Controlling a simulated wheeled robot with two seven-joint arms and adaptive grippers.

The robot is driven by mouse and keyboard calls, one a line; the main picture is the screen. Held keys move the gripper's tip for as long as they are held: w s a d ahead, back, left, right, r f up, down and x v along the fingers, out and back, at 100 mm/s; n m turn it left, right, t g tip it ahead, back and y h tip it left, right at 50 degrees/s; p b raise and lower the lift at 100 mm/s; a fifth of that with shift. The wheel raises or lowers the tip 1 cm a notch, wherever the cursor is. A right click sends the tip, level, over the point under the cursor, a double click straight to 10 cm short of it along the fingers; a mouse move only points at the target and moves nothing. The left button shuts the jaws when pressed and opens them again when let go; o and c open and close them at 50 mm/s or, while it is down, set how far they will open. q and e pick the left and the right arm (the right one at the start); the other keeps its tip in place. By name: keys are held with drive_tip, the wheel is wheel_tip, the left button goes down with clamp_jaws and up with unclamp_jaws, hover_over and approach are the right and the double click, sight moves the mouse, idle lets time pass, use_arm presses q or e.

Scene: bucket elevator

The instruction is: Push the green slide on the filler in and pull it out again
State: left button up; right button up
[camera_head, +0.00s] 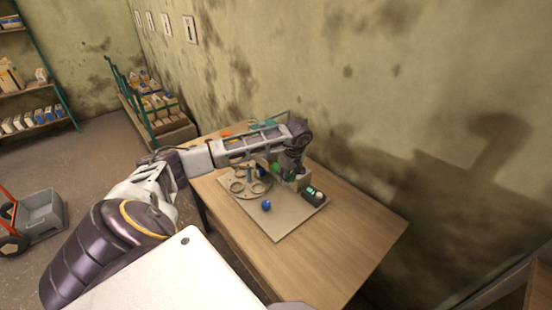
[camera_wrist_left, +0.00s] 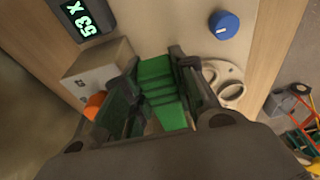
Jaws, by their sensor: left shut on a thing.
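The green slide (camera_wrist_left: 162,92) lies between the two dark fingers of my left gripper (camera_wrist_left: 160,95) in the left wrist view. The fingers are shut on it. In the head view, my left arm reaches over the table and my left gripper (camera_head: 285,172) is at the filler (camera_head: 298,180), with a little green showing beside it. The filler also shows in the left wrist view as a grey block (camera_wrist_left: 98,72) with an orange part (camera_wrist_left: 95,105) beside it. How far the slide is in is hidden by the gripper. My right gripper is out of view.
A beige board on the wooden table (camera_head: 350,225) carries a blue knob (camera_head: 266,205), a dark display box (camera_head: 314,196) and a round plate with rings (camera_head: 240,187). The wall stands close behind the table. The table's right part is clear.

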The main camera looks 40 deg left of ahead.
use_arm(q)
drive_tip(key=shift+d, duration=0.25)
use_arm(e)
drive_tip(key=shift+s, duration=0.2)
use_arm(q)
drive_tip(key=shift+d, duration=0.1)
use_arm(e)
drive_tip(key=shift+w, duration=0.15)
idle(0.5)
use_arm(q)
drive_tip(key=o, duration=0.7)
drive_tip(key=shift+o, duration=0.2)
idle(0.4)
